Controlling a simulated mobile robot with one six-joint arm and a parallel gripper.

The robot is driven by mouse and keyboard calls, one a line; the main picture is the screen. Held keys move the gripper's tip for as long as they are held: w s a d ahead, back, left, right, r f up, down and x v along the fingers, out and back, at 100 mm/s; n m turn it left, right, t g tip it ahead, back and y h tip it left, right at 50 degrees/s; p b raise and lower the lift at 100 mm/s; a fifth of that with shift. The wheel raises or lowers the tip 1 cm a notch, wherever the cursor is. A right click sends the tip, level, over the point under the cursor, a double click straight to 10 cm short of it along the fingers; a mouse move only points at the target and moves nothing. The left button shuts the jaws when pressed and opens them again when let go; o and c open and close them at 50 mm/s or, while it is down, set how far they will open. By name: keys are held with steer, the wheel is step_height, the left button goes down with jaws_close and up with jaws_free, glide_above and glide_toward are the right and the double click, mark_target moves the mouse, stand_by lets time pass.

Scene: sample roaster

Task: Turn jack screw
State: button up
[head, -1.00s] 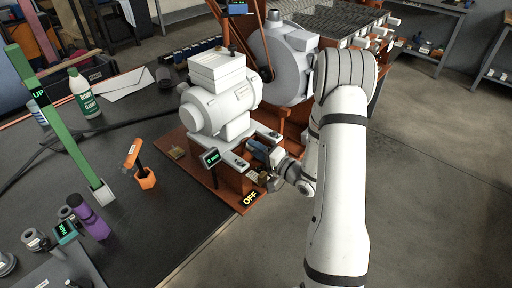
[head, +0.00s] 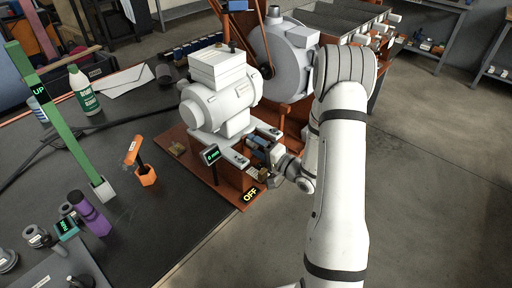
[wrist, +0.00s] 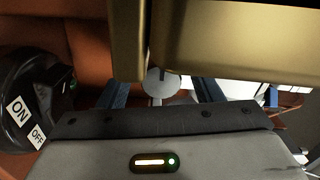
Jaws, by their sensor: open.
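A grey motor (head: 222,103) sits on a slide base at the edge of the dark bench. A small display with green digits (head: 211,155) stands in front of it. My gripper (head: 262,150) is at the front end of this base, low beside the motor. In the wrist view my gripper (wrist: 162,95) is open, its two blue fingers apart. A round grey screw head (wrist: 160,80) with a dark line shows between the fingers, with visible gaps on both sides. I take it for the jack screw. In the head view, the screw is hidden by my gripper.
A brass-coloured block (wrist: 235,38) hangs close above the fingers. A black switch (wrist: 30,95) marked ON and OFF is at the left. An OFF label (head: 250,194) is near the base. A green post (head: 62,125) and orange tool (head: 140,160) stand on the bench.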

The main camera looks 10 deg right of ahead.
steer(key=v, duration=0.8)
steer(key=shift+w, duration=0.1)
stand_by(0.3)
